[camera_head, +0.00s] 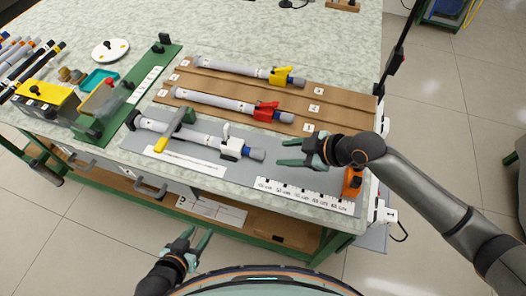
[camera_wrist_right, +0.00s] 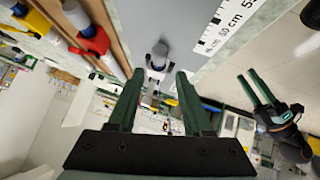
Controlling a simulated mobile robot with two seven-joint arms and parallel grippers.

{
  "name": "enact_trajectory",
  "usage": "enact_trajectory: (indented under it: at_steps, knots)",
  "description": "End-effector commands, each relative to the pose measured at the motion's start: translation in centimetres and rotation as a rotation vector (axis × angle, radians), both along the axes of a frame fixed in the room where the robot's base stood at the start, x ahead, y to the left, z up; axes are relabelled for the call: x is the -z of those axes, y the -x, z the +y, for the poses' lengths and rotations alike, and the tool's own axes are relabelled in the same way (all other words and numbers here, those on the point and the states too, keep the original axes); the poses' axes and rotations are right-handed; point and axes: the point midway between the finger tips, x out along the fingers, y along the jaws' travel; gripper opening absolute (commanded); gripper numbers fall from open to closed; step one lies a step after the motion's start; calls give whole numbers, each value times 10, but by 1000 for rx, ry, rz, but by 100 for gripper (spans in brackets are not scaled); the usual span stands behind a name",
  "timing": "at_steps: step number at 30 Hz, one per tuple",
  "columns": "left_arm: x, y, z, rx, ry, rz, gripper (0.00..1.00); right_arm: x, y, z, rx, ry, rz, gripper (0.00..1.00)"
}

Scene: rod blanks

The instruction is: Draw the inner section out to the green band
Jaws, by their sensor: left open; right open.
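A telescoping rod with a light grey outer tube (camera_head: 185,133) lies on a grey plate at the bench's front. A white lever clamp (camera_head: 229,146) sits near its right end. A short darker grey inner end (camera_head: 257,154) sticks out to the right of the clamp. No green band can be made out on it. My right gripper (camera_head: 282,153) is open and empty, just right of this end and apart from it. In the right wrist view the grey rod end (camera_wrist_right: 158,57) lies ahead between the open fingers. My left gripper (camera_head: 193,243) is open and empty in front of the bench.
A green-and-grey bracket (camera_head: 183,117) with a yellow handle spans the rod's left part. Behind lie rods with a red clamp (camera_head: 266,107) and a yellow clamp (camera_head: 281,75) on brown board. A centimetre ruler (camera_head: 303,194) and an orange block (camera_head: 352,182) are at the front right.

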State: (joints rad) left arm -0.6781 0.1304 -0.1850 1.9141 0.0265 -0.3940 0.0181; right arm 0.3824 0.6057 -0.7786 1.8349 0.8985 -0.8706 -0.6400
Motion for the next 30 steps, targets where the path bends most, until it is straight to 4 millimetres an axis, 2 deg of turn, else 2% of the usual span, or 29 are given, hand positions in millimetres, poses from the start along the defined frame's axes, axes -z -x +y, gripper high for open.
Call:
enact_trajectory:
  at_steps: [6,13,19,28,30]
  knots:
    - [2,0,0,-1,1,0,50,31,-18,29,1,-3,2,50]
    - [5,0,0,0,0,0,50,55,-31,49,0,0,1,50]
    - [6,0,0,0,0,1,50,63,-37,57,1,0,-1,50]
    - [6,0,0,-1,-1,1,50,64,-37,58,0,0,-1,50]
    - [6,0,0,-1,-1,1,50,64,-37,58,1,0,-1,43]
